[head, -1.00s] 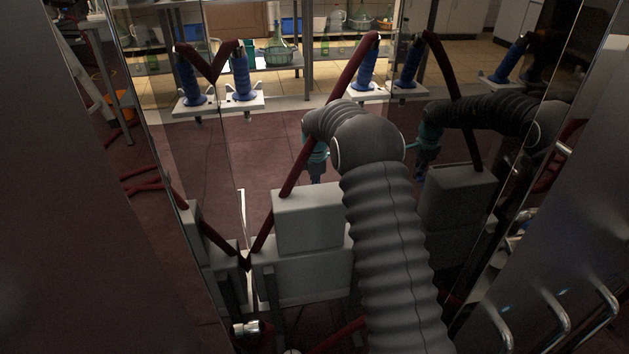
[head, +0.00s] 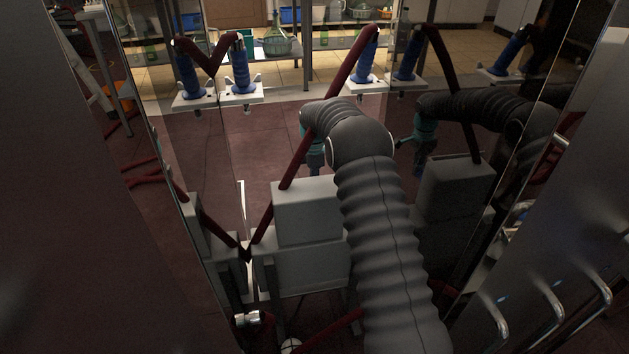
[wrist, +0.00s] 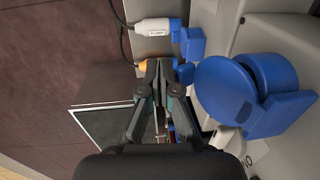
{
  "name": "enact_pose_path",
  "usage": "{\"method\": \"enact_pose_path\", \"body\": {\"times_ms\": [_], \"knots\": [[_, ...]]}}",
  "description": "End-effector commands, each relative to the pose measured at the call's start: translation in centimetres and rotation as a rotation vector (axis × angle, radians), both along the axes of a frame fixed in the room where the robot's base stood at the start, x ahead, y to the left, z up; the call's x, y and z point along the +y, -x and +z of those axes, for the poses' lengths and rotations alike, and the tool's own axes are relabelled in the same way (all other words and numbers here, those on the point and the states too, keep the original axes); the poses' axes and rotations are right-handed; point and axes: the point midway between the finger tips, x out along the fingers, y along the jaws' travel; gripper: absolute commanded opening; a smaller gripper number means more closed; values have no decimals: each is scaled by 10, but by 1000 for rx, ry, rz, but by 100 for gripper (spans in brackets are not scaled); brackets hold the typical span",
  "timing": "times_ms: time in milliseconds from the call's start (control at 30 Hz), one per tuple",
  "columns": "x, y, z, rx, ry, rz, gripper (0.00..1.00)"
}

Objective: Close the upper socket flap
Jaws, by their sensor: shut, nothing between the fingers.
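In the wrist view a large blue round flap (wrist: 222,92) stands open beside a blue socket housing (wrist: 283,112) on a pale panel. I cannot tell whether this is the upper socket. My gripper (wrist: 165,68) is shut and empty, left of the flap, with a small gap in the picture. A white plug with a label (wrist: 158,31) points into a small blue part (wrist: 190,43) above the fingertips. A yellow-orange connector (wrist: 150,66) is partly hidden behind the fingers. In the head view my gripper (head: 314,155) is small and its fingertips are hidden.
In the head view a pale box (head: 307,213) stands near my arm, with dark red hoses around it. Glossy panels at both sides show reflections. Blue-handled pumps (head: 240,68) stand at the back. In the wrist view a dark-topped box (wrist: 105,130) lies below left.

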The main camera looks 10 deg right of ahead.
Motion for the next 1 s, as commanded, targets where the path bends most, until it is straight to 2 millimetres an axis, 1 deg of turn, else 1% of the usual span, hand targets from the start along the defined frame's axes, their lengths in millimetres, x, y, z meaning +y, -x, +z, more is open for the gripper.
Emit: {"method": "enact_pose_path", "body": {"times_ms": [133, 533, 1000], "knots": [[0, 2, -3, 9, 1, 0, 0], [-1, 10, -11, 144, 11, 0, 0], [-1, 17, -15, 248, 20, 0, 0]]}}
